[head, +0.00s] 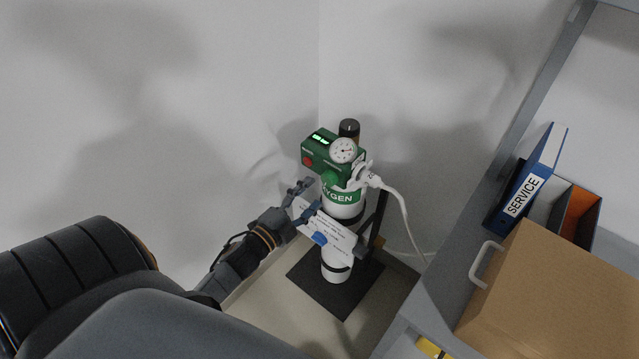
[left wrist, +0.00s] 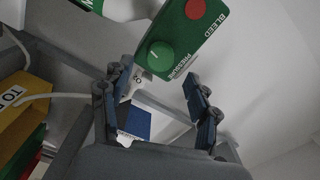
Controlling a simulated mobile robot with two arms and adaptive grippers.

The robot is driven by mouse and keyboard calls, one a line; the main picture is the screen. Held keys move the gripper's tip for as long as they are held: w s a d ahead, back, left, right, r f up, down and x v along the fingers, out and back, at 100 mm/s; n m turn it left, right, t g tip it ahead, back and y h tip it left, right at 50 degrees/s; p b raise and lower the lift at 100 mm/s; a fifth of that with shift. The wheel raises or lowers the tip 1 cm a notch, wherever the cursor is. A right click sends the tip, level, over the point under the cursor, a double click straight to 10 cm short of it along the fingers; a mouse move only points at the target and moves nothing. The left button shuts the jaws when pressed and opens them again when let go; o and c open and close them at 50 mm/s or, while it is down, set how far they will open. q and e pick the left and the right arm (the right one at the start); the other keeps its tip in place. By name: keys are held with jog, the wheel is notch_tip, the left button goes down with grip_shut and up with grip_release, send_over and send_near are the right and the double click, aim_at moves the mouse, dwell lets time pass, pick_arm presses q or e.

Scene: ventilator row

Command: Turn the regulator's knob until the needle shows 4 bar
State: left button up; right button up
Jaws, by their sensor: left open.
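The green regulator (head: 318,148) sits on top of a white oxygen cylinder (head: 336,262). Its round white gauge (head: 344,150) faces me; the needle is visible, but the scale is too small to read. The round green pressure knob (left wrist: 157,58) has a white mark and shows on the regulator's face in the left wrist view, beside the red bleed button (left wrist: 195,9). The knob also shows in the head view (head: 332,179). My left gripper (head: 309,197) is open and empty, its fingers apart from the knob and pointing towards it. My right gripper is out of view.
A white printed card (head: 338,240) hangs in front of the cylinder, close to my left gripper. A white hose (head: 400,208) runs down on the right. A grey shelf with a blue service binder (head: 527,185) and cardboard box (head: 560,290) stands at right. Walls close the corner behind.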

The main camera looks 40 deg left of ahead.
pick_arm(q)
jog(key=s, duration=0.7)
jog(key=shift+a, duration=0.3)
jog(key=s+d+f+n+g+y, duration=0.1)
jog(key=s+f+n+g, duration=0.2)
jog(key=f, duration=0.7)
jog(key=s+d+f+n+g, duration=0.1)
jog(key=s+f+n+g, duration=0.15)
jog(key=f, duration=0.65)
jog(key=s+d+f+n+g+y, duration=0.1)
jog(key=s+d+f+n+g, duration=0.15)
jog(key=f, duration=0.75)
jog(key=s+d+f+n+g, duration=0.2)
jog(key=s+f+g, duration=0.2)
jog(key=s+f, duration=0.4)
jog(key=s+d+f+n+g, duration=0.3)
jog(key=s+f+g, duration=0.2)
jog(key=s, duration=1.1)
notch_tip(320, 180, down, 3)
jog(key=shift+d+f+h, duration=0.15)
jog(key=shift+d+h, duration=0.15)
jog(key=shift+h, duration=0.1)
